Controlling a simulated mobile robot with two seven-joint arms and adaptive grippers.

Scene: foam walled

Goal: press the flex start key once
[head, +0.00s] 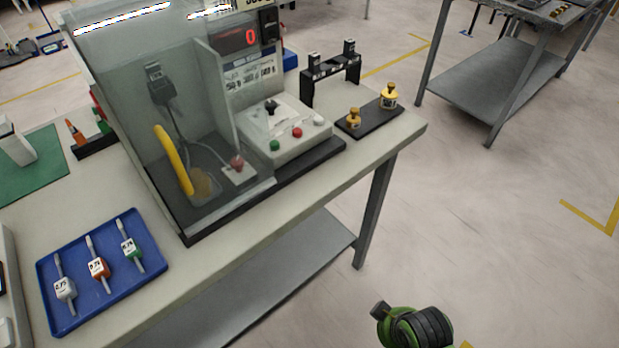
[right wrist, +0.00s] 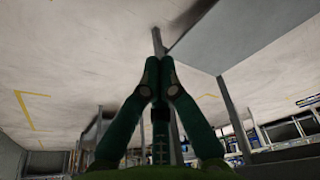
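A test machine stands on the grey bench, with a clear shield, a red display (head: 240,38) reading 0 and a sloped control box (head: 310,143). Labels are too small to read, so I cannot tell which is the flex start key. A reddish knob (head: 236,162) sits on a small white block behind the shield. My right gripper (right wrist: 159,62) has its fingers together and empty in the right wrist view, away from the buttons. My left gripper is out of view.
A blue tray (head: 152,268) with several labelled pieces lies at front left. Brass weights (head: 389,96) stand on a black plate right of the box, near a black stand (head: 331,73). Open floor lies right of the bench, before another table (head: 520,75).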

